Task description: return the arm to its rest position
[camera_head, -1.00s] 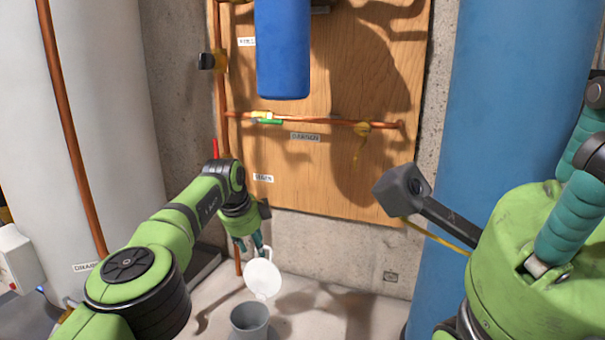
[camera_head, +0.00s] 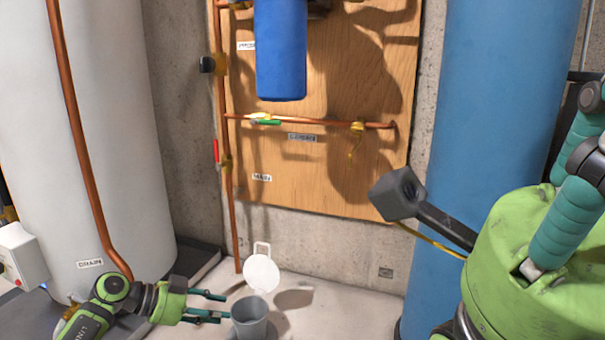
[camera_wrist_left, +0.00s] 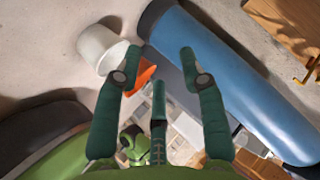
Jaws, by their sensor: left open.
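My left arm lies low at the lower left in the head view. Its gripper (camera_head: 226,306) points right, with its dark green fingers spread and nothing between them. The fingertips are close to a grey bucket (camera_head: 250,322) on the floor; I cannot tell whether they touch it. In the left wrist view the open fingers (camera_wrist_left: 160,58) show empty, with a pale bucket (camera_wrist_left: 103,48) to their left. Green parts of my right arm side fill the right of the head view, but the right gripper is not visible.
A white lid-like piece (camera_head: 262,273) with a handle is by the bucket. A white tank (camera_head: 100,150) stands left, a blue tank (camera_head: 490,130) right. A wooden panel (camera_head: 340,80) carries copper pipes (camera_head: 330,122) and a blue canister (camera_head: 281,50). Floor right of the bucket is clear.

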